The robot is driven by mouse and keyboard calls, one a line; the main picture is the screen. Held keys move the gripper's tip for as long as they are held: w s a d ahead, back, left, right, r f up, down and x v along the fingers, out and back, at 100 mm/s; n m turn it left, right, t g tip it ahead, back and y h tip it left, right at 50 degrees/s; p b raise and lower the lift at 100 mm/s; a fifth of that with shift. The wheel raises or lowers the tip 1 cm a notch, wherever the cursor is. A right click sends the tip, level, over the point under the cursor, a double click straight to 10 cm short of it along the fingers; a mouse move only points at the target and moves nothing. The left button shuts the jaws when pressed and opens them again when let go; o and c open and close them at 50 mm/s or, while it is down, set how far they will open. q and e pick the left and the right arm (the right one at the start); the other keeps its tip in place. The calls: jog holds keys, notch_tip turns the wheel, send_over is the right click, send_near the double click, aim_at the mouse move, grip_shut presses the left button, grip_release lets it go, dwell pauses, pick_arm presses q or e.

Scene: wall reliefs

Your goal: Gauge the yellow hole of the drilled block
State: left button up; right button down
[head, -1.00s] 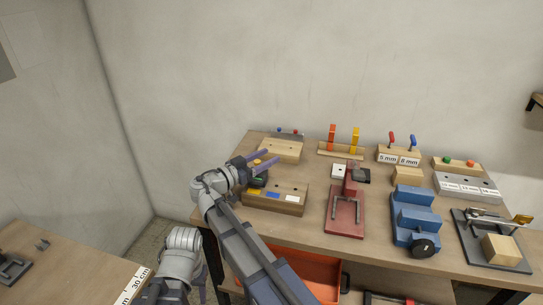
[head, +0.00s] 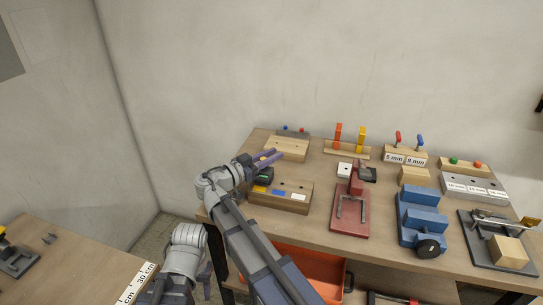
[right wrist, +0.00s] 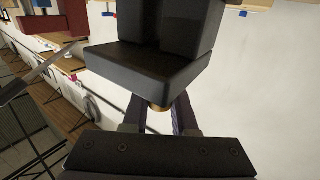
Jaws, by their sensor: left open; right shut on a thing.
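A dark body (right wrist: 145,65) adjoins that part in the right wrist view. A dark piece with a green mark (head: 264,174) shows under the gripper. My left gripper (head: 205,283) hangs open and empty at the lower left.
A red stand (head: 350,212) and a blue machine (head: 420,220) stand to the right. Another table (head: 75,265) is at lower left.

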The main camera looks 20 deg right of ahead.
dwell(0.8)
notch_tip(320, 180, up, 2)
jog(key=shift+p, duration=1)
jog(key=c, duration=0.7)
grip_release()
